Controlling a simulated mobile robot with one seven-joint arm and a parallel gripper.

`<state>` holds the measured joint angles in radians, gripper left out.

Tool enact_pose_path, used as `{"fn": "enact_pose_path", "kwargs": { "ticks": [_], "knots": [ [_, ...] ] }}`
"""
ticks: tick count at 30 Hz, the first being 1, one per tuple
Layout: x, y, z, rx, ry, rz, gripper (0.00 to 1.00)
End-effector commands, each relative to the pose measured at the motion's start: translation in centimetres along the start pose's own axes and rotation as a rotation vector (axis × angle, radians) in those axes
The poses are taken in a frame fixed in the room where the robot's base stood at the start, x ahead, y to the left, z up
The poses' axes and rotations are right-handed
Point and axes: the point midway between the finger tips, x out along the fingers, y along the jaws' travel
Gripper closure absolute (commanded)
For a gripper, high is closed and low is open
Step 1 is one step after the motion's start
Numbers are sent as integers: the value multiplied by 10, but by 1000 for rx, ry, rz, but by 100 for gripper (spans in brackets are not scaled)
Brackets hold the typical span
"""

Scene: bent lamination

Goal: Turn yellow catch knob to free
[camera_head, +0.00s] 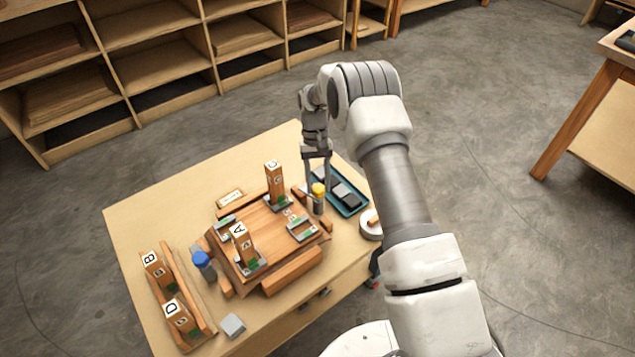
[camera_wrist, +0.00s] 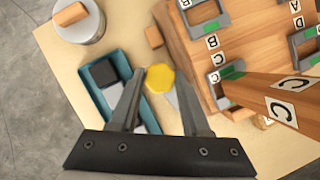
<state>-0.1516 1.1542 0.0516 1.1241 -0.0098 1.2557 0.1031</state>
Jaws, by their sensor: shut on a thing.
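The yellow catch knob (camera_head: 318,190) sits on top of a grey post at the right side of the wooden fixture (camera_head: 262,222). In the wrist view the yellow knob (camera_wrist: 160,78) shows its flat, many-sided top between the fingertips. My gripper (camera_head: 317,184) comes down from above, with its fingers (camera_wrist: 152,88) shut on the knob, one on each side. Block C (camera_head: 274,180) stands upright in a grey holder on the fixture, left of my gripper. Block A (camera_head: 241,243) stands in another holder nearer the front. Markings on the knob's turn position cannot be read.
A blue knob (camera_head: 202,260) stands at the fixture's left. A wooden rack (camera_head: 196,296) holds blocks B and D. A teal tray (camera_wrist: 118,62) with grey and black pieces lies close beside my gripper. A round white pot (camera_head: 370,224) stands near the right table edge.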

Motion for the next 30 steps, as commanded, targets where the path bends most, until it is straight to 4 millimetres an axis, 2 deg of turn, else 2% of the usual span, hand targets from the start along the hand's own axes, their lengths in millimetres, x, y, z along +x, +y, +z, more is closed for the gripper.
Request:
{"fn": "enact_pose_path", "kwargs": {
  "ticks": [12,30],
  "knots": [
    [-1,2,0,222,3,-93,100],
    [0,2,0,271,2,-113,100]
  ]
}}
